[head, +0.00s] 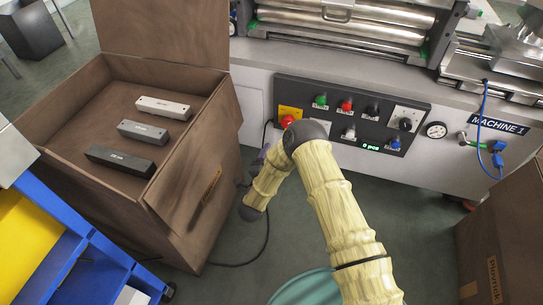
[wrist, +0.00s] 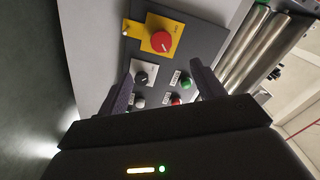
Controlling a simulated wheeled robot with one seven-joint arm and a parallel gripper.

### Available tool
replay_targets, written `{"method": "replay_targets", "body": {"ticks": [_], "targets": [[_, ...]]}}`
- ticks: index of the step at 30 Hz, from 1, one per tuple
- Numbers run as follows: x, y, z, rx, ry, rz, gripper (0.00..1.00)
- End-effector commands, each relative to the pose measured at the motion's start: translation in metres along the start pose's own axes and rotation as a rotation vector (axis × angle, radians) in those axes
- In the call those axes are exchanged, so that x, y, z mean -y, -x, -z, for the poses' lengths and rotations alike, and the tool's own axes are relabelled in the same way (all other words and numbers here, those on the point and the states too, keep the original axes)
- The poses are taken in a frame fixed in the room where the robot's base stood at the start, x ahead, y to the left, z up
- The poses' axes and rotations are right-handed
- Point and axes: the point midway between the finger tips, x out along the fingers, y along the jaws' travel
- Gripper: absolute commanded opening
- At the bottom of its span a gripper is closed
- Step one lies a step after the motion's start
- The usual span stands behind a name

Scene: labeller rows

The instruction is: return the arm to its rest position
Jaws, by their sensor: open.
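My arm (head: 335,210), in a pale yellow ribbed cover, rises from the bottom of the head view, bends at a dark joint below the control panel and folds back down to the left. My gripper (wrist: 163,82) shows in the wrist view with its two dark fingers apart and nothing between them. It faces the machine's control panel, which appears turned on its side there.
The control panel (head: 340,98) has a red button on a yellow plate (head: 291,112), knobs and coloured buttons. A brown open box (head: 185,170) with three labelled bars stands left. A blue rack (head: 75,245) is at lower left, another carton (head: 505,245) at right. Grey floor lies between.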

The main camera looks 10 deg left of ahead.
Motion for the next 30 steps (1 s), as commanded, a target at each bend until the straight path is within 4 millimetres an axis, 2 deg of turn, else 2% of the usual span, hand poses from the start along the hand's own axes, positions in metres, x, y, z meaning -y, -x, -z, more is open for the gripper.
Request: {"method": "replay_targets", "body": {"ticks": [17, 23, 30], "targets": [[0.005, -0.004, 0.002, 0.01, 0.004, 0.0, 0.67], [0.035, -0.026, 0.017, 0.121, 0.061, -0.019, 0.67], [0.08, -0.048, 0.055, 0.34, 0.224, -0.065, 0.67]]}}
